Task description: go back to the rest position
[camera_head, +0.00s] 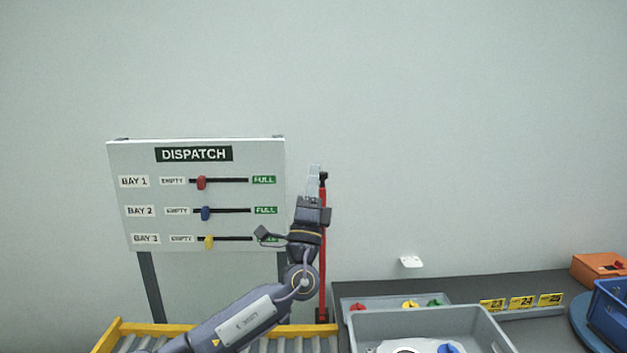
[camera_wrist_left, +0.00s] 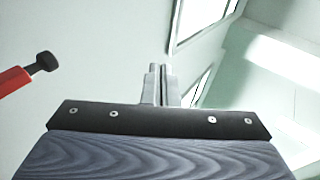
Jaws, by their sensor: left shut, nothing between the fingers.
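My left gripper (camera_head: 315,170) points upward in the head view, just right of the dispatch board (camera_head: 195,195). Its fingers are together and empty; they also show closed in the left wrist view (camera_wrist_left: 160,72). The left arm comes in from the lower left and covers part of the board's lower right corner. A red upright pole (camera_head: 323,250) with a black tip stands close beside the gripper; its tip shows at the left of the left wrist view (camera_wrist_left: 20,77). I cannot tell whether they touch. My right gripper is out of view.
The board has red, blue and yellow sliders near the empty side. A yellow-framed roller conveyor (camera_head: 110,335) lies below. A grey crate (camera_head: 430,315) stands on the dark table at right, with a blue bin (camera_head: 608,315) and an orange box (camera_head: 600,267) beyond. The wall above is clear.

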